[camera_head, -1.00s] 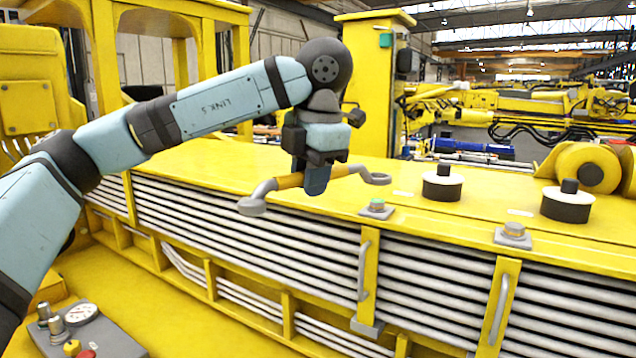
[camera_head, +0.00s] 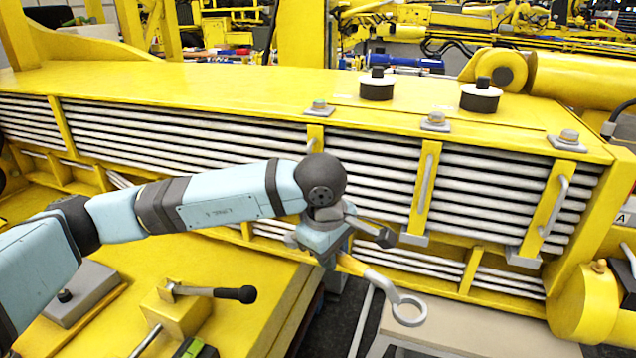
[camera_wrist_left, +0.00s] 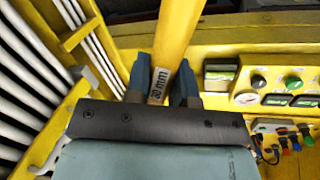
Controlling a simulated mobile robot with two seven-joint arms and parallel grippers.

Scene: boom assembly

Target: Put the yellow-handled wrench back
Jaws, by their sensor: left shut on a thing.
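The yellow-handled wrench (camera_head: 352,265) is in my left gripper (camera_head: 330,258), held in front of the yellow boom's ribbed side. Its grey ring end (camera_head: 408,308) points toward the lower right in the head view; its other end is hidden behind my gripper and arm. In the left wrist view the yellow handle (camera_wrist_left: 178,35), with a label that reads "30 mm", runs between the two blue fingers of my left gripper (camera_wrist_left: 161,88). The fingers are shut on the handle. My right gripper is in no view.
A beige surface (camera_head: 460,332) lies below the wrench's ring end. A black-handled lever (camera_head: 215,292) stands on a yellow block at the lower left. The yellow boom (camera_head: 250,95) spans the back. The left wrist view shows a panel with buttons and displays (camera_wrist_left: 275,85).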

